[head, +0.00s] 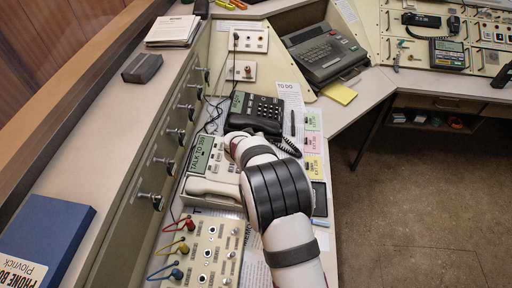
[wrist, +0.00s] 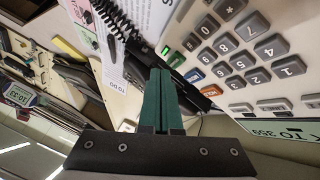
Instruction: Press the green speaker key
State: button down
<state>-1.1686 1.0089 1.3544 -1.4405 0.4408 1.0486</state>
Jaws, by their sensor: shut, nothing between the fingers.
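The beige desk phone shows its handset and a green display (head: 203,153) in the head view; my arm covers much of its keypad. In the wrist view the phone's grey number keys (wrist: 227,45) fill the right side. Beside them is a row of coloured keys: a green key (wrist: 176,60), a blue key (wrist: 194,75) and an orange key (wrist: 210,91). My gripper (wrist: 159,72) is shut and empty, its dark green fingers pointing at the phone's edge close to the green key. Contact cannot be told. The fingertips are hidden in the head view.
A black phone (head: 257,113) with a coiled cord stands just behind my wrist. A panel with coloured plugs (head: 212,250) lies in front of the beige phone. Coloured note cards (head: 314,144) lie to the right. A typewriter-like machine (head: 322,52) is at the back.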

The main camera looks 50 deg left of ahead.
jog(key=shift+f, duration=0.1)
dwell(0.7)
jog(key=shift+f, duration=0.3)
jog(key=shift+a+f, duration=0.1)
jog(key=shift+f, duration=0.25)
dwell(0.5)
dwell(0.3)
jog(key=shift+r, duration=0.75)
jog(key=shift+r, duration=0.1)
jog(key=shift+w+d+r, duration=0.1)
jog(key=shift+d+r, duration=0.05)
jog(key=shift+r, duration=0.65)
jog(key=shift+w+d+r, duration=0.1)
jog(key=shift+r, duration=0.7)
jog(key=shift+w+d+r, duration=0.1)
jog(key=shift+d+r, duration=0.05)
jog(key=shift+r, duration=0.65)
